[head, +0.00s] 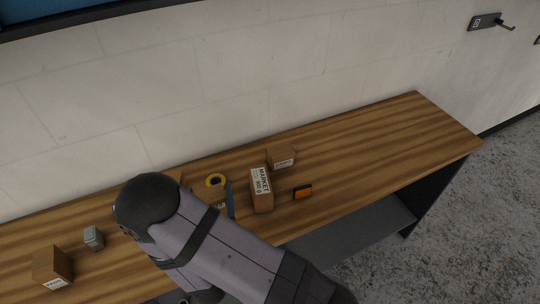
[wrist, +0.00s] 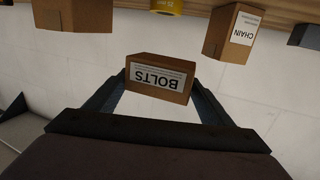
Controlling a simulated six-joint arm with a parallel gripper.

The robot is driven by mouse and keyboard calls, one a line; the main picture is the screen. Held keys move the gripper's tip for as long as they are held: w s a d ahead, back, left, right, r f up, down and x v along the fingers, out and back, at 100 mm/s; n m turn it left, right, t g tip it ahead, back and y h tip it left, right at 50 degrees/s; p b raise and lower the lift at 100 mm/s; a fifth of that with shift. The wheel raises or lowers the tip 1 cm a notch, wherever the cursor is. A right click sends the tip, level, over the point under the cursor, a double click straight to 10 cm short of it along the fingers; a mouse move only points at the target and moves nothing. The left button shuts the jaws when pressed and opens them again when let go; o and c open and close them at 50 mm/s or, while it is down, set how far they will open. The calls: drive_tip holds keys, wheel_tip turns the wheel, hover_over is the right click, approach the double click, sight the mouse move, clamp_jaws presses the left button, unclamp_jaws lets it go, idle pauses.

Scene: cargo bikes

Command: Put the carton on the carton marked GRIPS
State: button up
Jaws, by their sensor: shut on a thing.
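My gripper (wrist: 160,96) is shut on a brown carton with a white label reading BOLTS (wrist: 158,78). The carton appears upside down in the wrist view, between the two fingers. In the head view my arm partly hides the held carton (head: 216,193); a blue finger shows at its right. No label reading GRIPS is legible. A brown carton (head: 53,266) stands at the front left, its label too small to read. A small carton (head: 281,157) at the back has an unclear label. A carton marked CHAIN (wrist: 233,32) shows in the wrist view.
The bench's right part is clear. A wall runs behind it.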

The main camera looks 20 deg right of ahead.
drive_tip(key=w+d+r+m+g+h+b, duration=0.1)
drive_tip(key=d+r+m+g+h+b, duration=0.2)
drive_tip(key=d, duration=0.9)
drive_tip(key=d+r+m+g+h+b, duration=0.1)
drive_tip(key=d+r+m+h, duration=0.2)
drive_tip(key=d, duration=0.9)
drive_tip(key=w+d+r+m+g+h+b, duration=0.1)
drive_tip(key=d+r+g+h+b, duration=0.3)
drive_tip(key=d, duration=0.8)
drive_tip(key=n+t+y+p, duration=0.2)
drive_tip(key=n+t+y, duration=0.55)
drive_tip(key=y, duration=0.25)
hover_over(273, 152)
drive_tip(key=f, duration=0.2)
drive_tip(key=shift+m+t, duration=0.25)
drive_tip(key=shift+a+f+p, duration=0.1)
drive_tip(key=shift+f+p, duration=1.2)
drive_tip(key=shift+f, duration=3.85)
